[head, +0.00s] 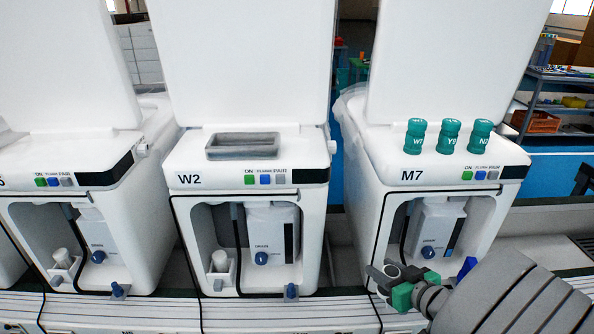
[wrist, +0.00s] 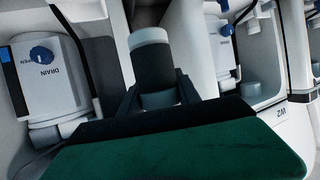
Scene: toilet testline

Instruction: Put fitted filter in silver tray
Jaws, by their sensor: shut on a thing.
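The silver tray (head: 243,153) is a shallow grey rectangular tray on top of the W2 unit, behind its buttons. My gripper (head: 390,277) is at the lower left of the M7 unit's open bay. In the wrist view my gripper (wrist: 155,98) is shut on the fitted filter (wrist: 152,68), a short cylinder with a pale cap and dark middle. In the head view the filter is mostly hidden by the fingers. I cannot tell whether it still sits in its holder.
Three teal canisters (head: 449,137) stand on the M7 unit (head: 375,150). Its drain tank (head: 437,228) is right of my gripper. The W2 unit (head: 185,160) holds another white filter (head: 220,261) in its bay. A raised white lid (head: 240,60) stands behind the tray.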

